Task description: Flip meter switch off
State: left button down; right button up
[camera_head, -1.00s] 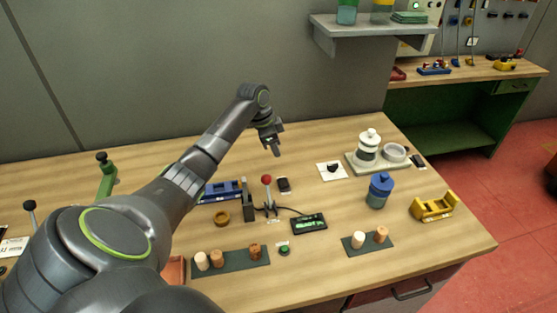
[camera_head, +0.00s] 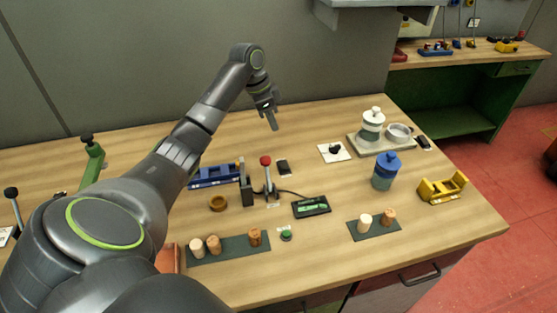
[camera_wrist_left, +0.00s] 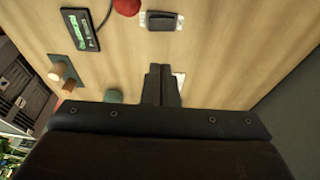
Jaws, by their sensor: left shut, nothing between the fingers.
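The meter (camera_head: 311,206) is a black box with a lit green display, on the table right of the red-knobbed lever. It also shows at the upper left of the left wrist view (camera_wrist_left: 80,29). A small dark rocker switch (camera_head: 284,168) lies behind the meter; in the left wrist view it sits on a pale plate (camera_wrist_left: 161,21). Which way the rocker is tipped I cannot tell. My left gripper (camera_head: 273,123) hangs above the table behind the switch, apart from it. Its fingers (camera_wrist_left: 161,84) are shut and empty. My right gripper is not in view.
The red-knobbed lever (camera_head: 266,161) stands close left of the switch. A white card with a black knob (camera_head: 334,152) lies right of it. A blue jar (camera_head: 384,172), yellow holder (camera_head: 440,188) and cork stoppers (camera_head: 255,237) stand around. Table behind the switch is clear.

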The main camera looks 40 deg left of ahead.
pick_arm(q)
jog(key=shift+a+r+b, duration=0.1)
jog(key=shift+r+b, duration=0.05)
jog(key=shift+b, duration=0.3)
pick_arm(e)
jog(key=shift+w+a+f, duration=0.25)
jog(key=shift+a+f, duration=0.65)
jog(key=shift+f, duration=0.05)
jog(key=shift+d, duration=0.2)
pick_arm(q)
jog(key=p, duration=0.3)
send_near(286, 166)
jog(key=x, duration=0.5)
jog(key=shift+w+f, duration=0.25)
jog(key=shift+f, duration=0.5)
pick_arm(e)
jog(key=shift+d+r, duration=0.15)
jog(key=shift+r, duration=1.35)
